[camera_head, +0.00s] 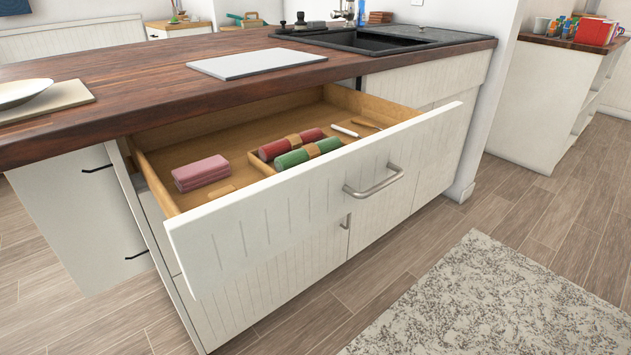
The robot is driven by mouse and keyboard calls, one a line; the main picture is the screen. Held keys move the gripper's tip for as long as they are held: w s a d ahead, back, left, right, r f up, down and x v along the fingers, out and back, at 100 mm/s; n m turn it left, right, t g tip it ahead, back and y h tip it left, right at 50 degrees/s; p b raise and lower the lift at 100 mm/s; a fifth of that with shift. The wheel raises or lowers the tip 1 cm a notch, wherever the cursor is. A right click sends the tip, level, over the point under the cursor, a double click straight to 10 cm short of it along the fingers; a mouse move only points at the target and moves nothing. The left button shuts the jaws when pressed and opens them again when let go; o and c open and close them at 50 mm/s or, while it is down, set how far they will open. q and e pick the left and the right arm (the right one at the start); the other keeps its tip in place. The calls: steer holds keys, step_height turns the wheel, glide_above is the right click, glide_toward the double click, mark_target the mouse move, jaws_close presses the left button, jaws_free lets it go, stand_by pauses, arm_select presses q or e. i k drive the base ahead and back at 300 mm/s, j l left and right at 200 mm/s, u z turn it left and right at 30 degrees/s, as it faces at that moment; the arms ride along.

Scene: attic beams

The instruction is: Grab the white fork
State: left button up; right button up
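A slim white utensil (345,131) lies in the open drawer, toward its right side. It is too small to tell whether it is a fork, and the drawer front may hide part of it. The wooden drawer (185,135) is pulled out below the dark wood countertop. Its white front panel (260,215) has a metal handle (375,182). Neither of my grippers is in view.
The drawer also holds a red roll (290,144), a green roll (308,153) and stacked pink cloths (200,172). A white board (256,63) and a dark sink (360,41) are on the countertop (140,75). A patterned rug (490,300) lies in front.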

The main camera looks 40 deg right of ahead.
mark_target(334, 128)
steer(key=z, duration=1.35)
